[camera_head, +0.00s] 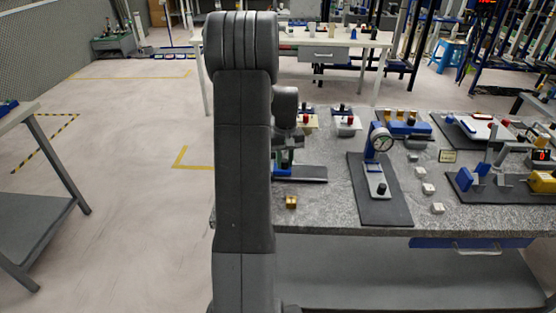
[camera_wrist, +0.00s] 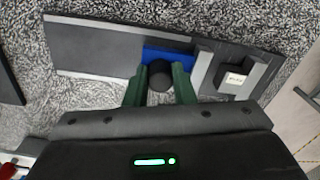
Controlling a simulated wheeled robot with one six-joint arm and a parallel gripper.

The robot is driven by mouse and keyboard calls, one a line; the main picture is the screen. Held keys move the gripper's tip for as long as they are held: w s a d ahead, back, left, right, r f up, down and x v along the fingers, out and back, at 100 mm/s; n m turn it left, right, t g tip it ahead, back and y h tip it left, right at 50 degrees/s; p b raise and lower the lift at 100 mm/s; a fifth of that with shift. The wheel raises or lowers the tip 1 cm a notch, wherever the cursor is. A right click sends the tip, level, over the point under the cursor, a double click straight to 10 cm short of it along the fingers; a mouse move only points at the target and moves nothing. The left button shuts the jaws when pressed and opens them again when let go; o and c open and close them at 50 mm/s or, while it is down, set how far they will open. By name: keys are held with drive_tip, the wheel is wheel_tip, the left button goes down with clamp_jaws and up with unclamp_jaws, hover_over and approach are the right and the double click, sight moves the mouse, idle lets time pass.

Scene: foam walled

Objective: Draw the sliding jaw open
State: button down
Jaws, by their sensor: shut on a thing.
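A vise-like fixture on a dark grey base plate (camera_wrist: 95,45) lies across the top of the wrist view. It has a blue block (camera_wrist: 168,52) and an upright light grey jaw plate (camera_wrist: 200,70) beside it. A second grey plate (camera_wrist: 258,78) stands further right, with a small white-topped block (camera_wrist: 233,79) between the two plates. My gripper (camera_wrist: 160,82) has its green fingers on both sides of a round black knob (camera_wrist: 160,76) in front of the blue block, shut on it. In the head view my arm hides much of the fixture; its dark base (camera_head: 305,173) shows.
The speckled stone bench top (camera_head: 325,212) carries a dial gauge stand (camera_head: 380,142) to the right of the fixture. Small metal blocks (camera_head: 428,188) lie beyond it. Open floor lies left of the bench.

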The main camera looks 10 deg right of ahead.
drive_tip(key=shift+s+d, duration=0.2)
drive_tip(key=shift+d, duration=0.55)
drive_tip(key=c, duration=1.5)
unclamp_jaws()
wheel_tip(320, 180, up, 14)
drive_tip(key=shift+f, duration=0.1)
